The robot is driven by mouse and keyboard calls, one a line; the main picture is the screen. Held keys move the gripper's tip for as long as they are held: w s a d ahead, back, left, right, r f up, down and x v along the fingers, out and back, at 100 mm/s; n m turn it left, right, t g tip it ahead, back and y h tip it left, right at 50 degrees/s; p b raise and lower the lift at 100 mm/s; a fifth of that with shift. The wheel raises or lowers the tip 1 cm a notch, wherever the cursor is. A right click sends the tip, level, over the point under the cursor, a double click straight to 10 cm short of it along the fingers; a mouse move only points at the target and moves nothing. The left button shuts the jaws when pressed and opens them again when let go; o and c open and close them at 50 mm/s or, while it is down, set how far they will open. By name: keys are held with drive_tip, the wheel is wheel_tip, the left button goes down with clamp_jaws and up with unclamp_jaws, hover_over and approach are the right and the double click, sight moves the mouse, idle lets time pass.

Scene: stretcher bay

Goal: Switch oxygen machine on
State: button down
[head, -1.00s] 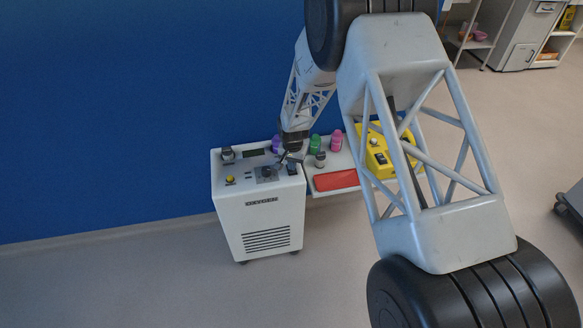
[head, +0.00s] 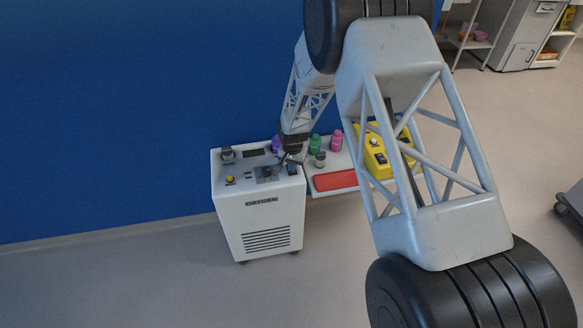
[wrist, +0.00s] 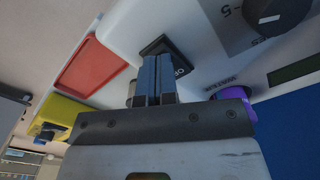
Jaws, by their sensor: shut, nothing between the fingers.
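The oxygen machine (head: 260,215) is a white box on casters against the blue wall in the head view, with a vented front and controls on its top. In the wrist view, its black rocker switch (wrist: 163,46) lies right at the tips of my gripper (wrist: 156,62). The fingers are shut with nothing between them and partly cover the switch. I cannot tell whether they touch it or which way it is tipped. A large dark dial (wrist: 275,14) sits on the panel beside it. In the head view, my gripper (head: 289,158) is over the machine's top right.
A yellow knob (head: 230,180) is at the panel's left. The floor in front is clear.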

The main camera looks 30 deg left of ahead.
drive_tip(key=shift+f, duration=0.25)
idle(0.4)
drive_tip(key=shift+r, duration=3.5)
drive_tip(key=shift+d+r, duration=0.1)
